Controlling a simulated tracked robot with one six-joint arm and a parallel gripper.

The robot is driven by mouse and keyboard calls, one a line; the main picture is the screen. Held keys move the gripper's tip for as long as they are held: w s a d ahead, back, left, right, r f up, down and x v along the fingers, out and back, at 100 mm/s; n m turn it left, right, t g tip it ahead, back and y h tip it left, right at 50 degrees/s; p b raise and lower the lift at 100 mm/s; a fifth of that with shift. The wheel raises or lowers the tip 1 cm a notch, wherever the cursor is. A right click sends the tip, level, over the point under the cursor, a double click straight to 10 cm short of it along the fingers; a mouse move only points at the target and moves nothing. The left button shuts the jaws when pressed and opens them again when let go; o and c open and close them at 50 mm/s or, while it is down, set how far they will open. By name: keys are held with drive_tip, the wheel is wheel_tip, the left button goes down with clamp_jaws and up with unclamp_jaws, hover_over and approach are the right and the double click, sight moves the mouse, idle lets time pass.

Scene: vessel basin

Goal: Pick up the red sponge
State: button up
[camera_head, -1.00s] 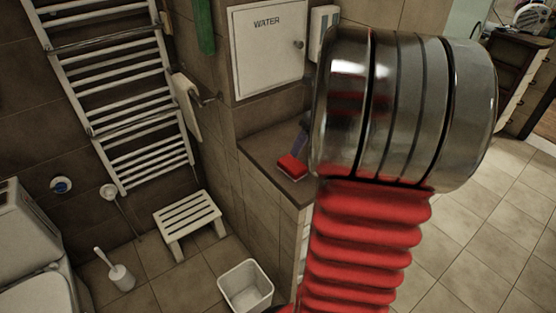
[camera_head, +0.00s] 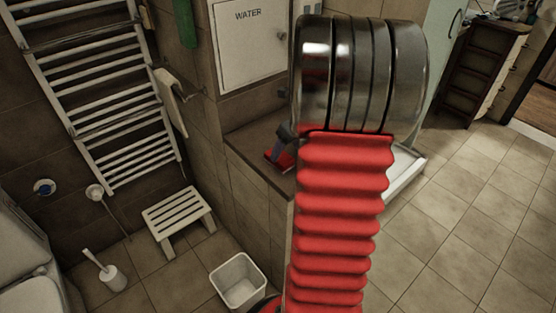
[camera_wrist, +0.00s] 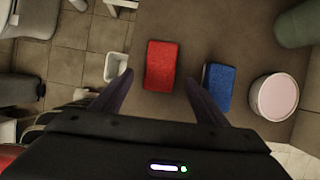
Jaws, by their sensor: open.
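The red sponge (camera_head: 282,160) lies on the brown ledge (camera_head: 243,141) below the water hatch, partly covered by my gripper (camera_head: 286,134). In the wrist view the red sponge (camera_wrist: 161,64) is a flat block, seen from above. My gripper (camera_wrist: 159,78) is open and empty. Its two dark fingers show to the left and right of the sponge's near end, with the sponge ahead between their lines. How far the fingertips are above the ledge, I cannot tell.
A blue sponge (camera_wrist: 218,85) lies close to the right finger, with a round pinkish-topped container (camera_wrist: 275,97) beyond it. A green object (camera_wrist: 294,22) stands at the upper right. On the floor are a white bin (camera_head: 238,280) and a white stool (camera_head: 178,216).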

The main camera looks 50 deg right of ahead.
sight(282, 157)
drive_tip(key=shift+f, duration=0.3)
drive_tip(key=shift+x, duration=2.65)
drive_tip(key=shift+s, duration=0.1)
drive_tip(key=c, duration=1.2)
drive_tip(key=shift+r, duration=0.15)
